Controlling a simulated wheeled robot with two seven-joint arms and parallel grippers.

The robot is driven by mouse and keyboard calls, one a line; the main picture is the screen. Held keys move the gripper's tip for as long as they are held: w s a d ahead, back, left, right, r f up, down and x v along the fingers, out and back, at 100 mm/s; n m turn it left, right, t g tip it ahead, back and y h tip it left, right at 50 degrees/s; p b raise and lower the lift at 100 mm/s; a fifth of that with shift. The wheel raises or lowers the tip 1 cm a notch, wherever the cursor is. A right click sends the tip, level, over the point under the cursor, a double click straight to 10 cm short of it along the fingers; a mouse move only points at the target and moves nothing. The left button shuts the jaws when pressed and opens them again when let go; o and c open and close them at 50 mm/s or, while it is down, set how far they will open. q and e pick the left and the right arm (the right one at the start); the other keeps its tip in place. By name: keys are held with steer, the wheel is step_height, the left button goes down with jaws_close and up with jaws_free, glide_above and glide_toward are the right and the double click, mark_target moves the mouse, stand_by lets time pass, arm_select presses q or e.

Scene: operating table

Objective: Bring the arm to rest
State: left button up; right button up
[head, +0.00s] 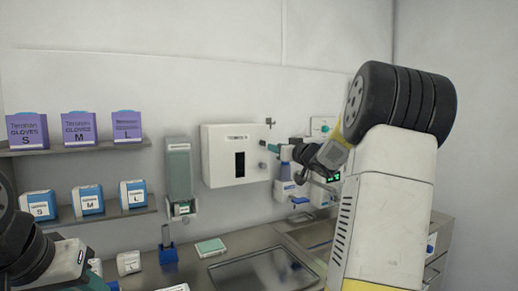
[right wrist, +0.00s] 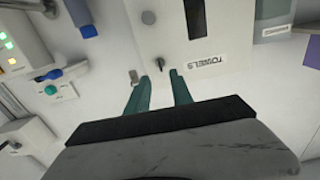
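My right arm reaches up on the right of the head view and bends toward the wall. Its gripper (head: 272,148) points left, by the right side of the white towel dispenser (head: 236,155). In the right wrist view the two green fingers (right wrist: 161,80) stand apart with nothing held between them. Beyond their tips is the dispenser (right wrist: 222,30), upside down, with a small dark knob (right wrist: 160,64). I cannot tell whether a finger touches it. My left gripper (head: 92,282) shows only partly at the lower left edge; its fingertips are hidden.
Shelves on the left wall hold purple glove boxes (head: 79,127) and blue-white boxes (head: 88,200). A grey-green dispenser (head: 179,168) hangs beside the towel dispenser. Below is a counter with a metal tray (head: 262,275), a green-white pack (head: 210,247) and a blue item (head: 168,254).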

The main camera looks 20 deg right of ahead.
steer(key=s+a+f+g, duration=0.4)
steer(key=s+a, duration=0.3)
steer(key=s, duration=0.5)
steer(key=s+a+f+g, duration=0.3)
steer(key=s+a+f, duration=0.3)
steer(key=s, duration=0.7)
steer(key=s+a+f+m+g, duration=0.1)
steer(key=s+a+f+g, duration=0.3)
steer(key=s+a, duration=0.4)
steer(key=s+f, duration=0.1)
steer(key=s, duration=0.3)
steer(key=shift+s+f+g+h, duration=0.2)
steer(key=shift+f+g+h, duration=0.1)
